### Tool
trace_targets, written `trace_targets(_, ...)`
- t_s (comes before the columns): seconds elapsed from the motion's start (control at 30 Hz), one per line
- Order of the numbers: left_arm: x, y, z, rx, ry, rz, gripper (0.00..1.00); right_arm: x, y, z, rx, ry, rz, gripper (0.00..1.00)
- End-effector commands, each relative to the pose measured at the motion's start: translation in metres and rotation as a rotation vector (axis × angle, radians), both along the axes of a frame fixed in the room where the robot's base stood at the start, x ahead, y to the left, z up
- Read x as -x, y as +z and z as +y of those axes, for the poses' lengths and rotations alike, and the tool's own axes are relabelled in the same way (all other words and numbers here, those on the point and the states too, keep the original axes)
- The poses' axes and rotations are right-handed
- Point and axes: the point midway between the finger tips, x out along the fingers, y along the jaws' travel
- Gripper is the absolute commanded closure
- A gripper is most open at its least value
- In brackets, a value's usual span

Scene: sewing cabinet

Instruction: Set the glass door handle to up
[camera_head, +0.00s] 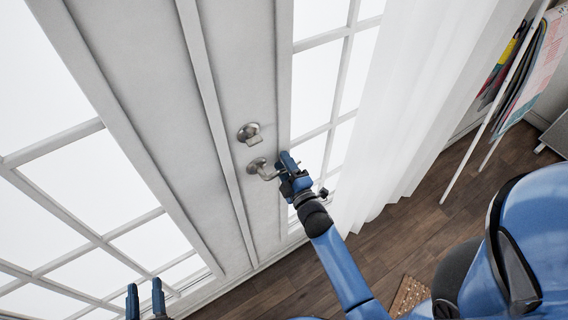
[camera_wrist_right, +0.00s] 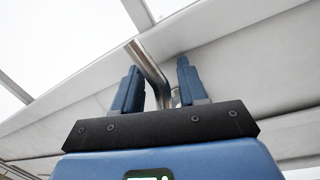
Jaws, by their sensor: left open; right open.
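The metal lever handle (camera_head: 262,169) sits on the white glass-paned door (camera_head: 235,75), below a round metal lock (camera_head: 250,133). In the head view its lever runs right from its round base and its end is hidden by my right gripper (camera_head: 285,166). In the right wrist view the handle (camera_wrist_right: 150,66) passes between the two blue fingers of my right gripper (camera_wrist_right: 158,85). Those fingers are open, with a gap visible on either side of the lever. My left gripper (camera_head: 145,298) is open and empty at the bottom left, away from the handle.
A white curtain (camera_head: 395,110) hangs to the right of the handle, close to my right arm. A rack with hanging cloths (camera_head: 525,70) stands at the upper right. The wooden floor (camera_head: 420,230) is partly clear, with a brown speckled object (camera_head: 410,295) at the bottom.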

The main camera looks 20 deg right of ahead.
Motion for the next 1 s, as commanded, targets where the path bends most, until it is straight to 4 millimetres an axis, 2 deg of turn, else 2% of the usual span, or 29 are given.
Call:
trace_targets(0.17,0.0,-0.002,0.0,0.0,0.0,0.0,0.57,0.017,-0.004,-0.003,0.0,-0.001,0.003,0.58)
trace_targets(0.63,0.0,-0.012,0.0,0.0,0.0,0.0,0.57,0.088,-0.01,-0.015,0.0,-0.002,0.002,0.58)
trace_targets(0.8,0.0,-0.013,0.0,0.0,0.0,0.0,0.57,0.101,-0.01,-0.017,0.0,0.0,-0.001,0.58)
trace_targets(1.0,0.0,-0.013,0.0,0.0,0.0,0.0,0.57,0.104,-0.01,-0.017,0.0,-0.001,-0.002,0.58)
